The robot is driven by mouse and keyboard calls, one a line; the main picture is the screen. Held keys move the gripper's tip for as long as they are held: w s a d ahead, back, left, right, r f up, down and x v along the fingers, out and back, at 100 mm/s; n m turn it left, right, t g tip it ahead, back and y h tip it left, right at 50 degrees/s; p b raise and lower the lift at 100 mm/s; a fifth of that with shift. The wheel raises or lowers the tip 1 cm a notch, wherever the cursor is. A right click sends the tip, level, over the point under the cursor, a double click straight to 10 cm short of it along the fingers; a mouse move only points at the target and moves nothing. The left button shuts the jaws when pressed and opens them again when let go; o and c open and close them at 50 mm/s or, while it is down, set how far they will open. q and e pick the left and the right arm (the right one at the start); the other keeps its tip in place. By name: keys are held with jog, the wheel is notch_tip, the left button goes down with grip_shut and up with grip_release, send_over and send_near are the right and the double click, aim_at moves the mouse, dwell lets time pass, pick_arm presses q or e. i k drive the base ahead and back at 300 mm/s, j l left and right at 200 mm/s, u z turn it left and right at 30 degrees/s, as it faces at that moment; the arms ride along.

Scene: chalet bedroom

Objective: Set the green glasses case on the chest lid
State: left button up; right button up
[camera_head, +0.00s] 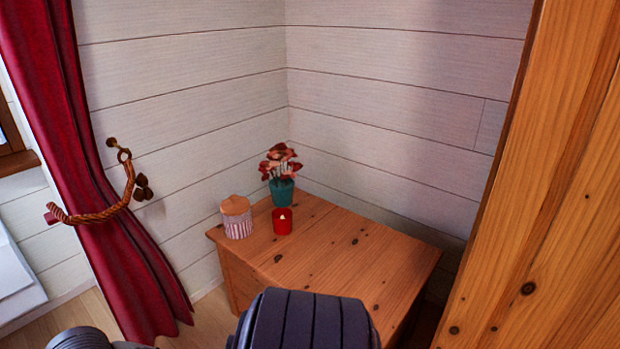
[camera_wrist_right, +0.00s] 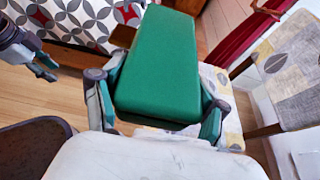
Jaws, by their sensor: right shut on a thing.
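The green glasses case (camera_wrist_right: 158,65) is a smooth green box that fills the middle of the right wrist view. My right gripper (camera_wrist_right: 158,104) is shut on it, with one finger on each side. The wooden chest (camera_head: 345,256) stands in the corner in the head view, its flat lid shut. The case and my right gripper do not show in the head view. My left gripper (camera_wrist_right: 38,62) shows partly at the left edge of the right wrist view, apart from the case; its finger opening is unclear.
On the lid's left part stand a striped jar (camera_head: 237,222), a red candle (camera_head: 282,222) and a potted flower (camera_head: 282,190). The lid's middle and right are bare. A wooden panel (camera_head: 550,200) rises at right, a red curtain (camera_head: 85,150) hangs left. Patterned chairs (camera_wrist_right: 290,80) show in the wrist view.

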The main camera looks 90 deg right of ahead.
aim_at(350, 279)
jog(key=z, duration=1.7)
jog(key=i+z, duration=0.1)
jog(key=z, duration=0.35)
jog(key=i+z, duration=0.1)
jog(key=z, duration=0.4)
jog(key=i+j+z, duration=0.1)
jog(key=z, duration=0.35)
jog(key=i+j+z, duration=0.1)
jog(key=z, duration=0.4)
